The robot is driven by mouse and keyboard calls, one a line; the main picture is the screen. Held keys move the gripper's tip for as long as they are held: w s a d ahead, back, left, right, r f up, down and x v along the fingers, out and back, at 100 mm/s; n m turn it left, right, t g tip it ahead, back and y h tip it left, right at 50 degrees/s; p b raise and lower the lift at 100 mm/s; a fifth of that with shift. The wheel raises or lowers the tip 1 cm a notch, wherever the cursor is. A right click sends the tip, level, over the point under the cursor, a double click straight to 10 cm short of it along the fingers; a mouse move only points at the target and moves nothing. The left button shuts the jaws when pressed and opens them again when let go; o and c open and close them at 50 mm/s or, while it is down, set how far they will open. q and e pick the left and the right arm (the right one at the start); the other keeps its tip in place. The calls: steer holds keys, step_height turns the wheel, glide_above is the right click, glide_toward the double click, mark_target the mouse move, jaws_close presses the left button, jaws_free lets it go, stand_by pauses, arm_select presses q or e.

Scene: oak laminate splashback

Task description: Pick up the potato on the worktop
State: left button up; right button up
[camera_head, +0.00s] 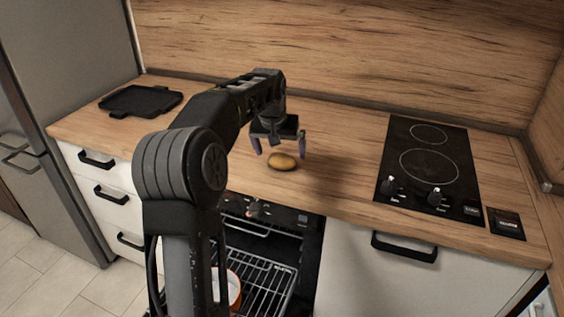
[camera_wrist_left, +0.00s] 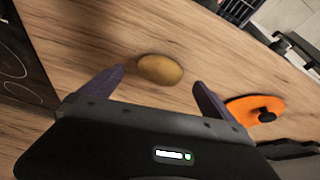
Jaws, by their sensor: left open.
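The potato (camera_head: 282,162) is a small brown oval lying on the wooden worktop (camera_head: 335,165). My left gripper (camera_head: 281,154) is open above and around it in the head view, its fingers pointing down on either side. In the left wrist view the potato (camera_wrist_left: 160,69) lies just beyond and between the two purple fingertips of the gripper (camera_wrist_left: 158,78), with gaps on both sides. Nothing is held. My right gripper is not in view.
A black hob (camera_head: 430,165) with two knobs is to the right. A black tray (camera_head: 141,101) lies at the left. An open oven with a rack (camera_head: 262,275) is below the front edge. An orange lid (camera_wrist_left: 257,109) shows in the wrist view.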

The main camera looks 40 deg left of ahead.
mark_target(281, 158)
arm_select(q)
steer(key=x, duration=0.5)
steer(key=shift+p, duration=0.4)
steer(key=shift+s, duration=0.1)
steer(key=c, duration=1.6)
steer(key=shift+o, duration=0.2)
step_height(281, 158, up, 10)
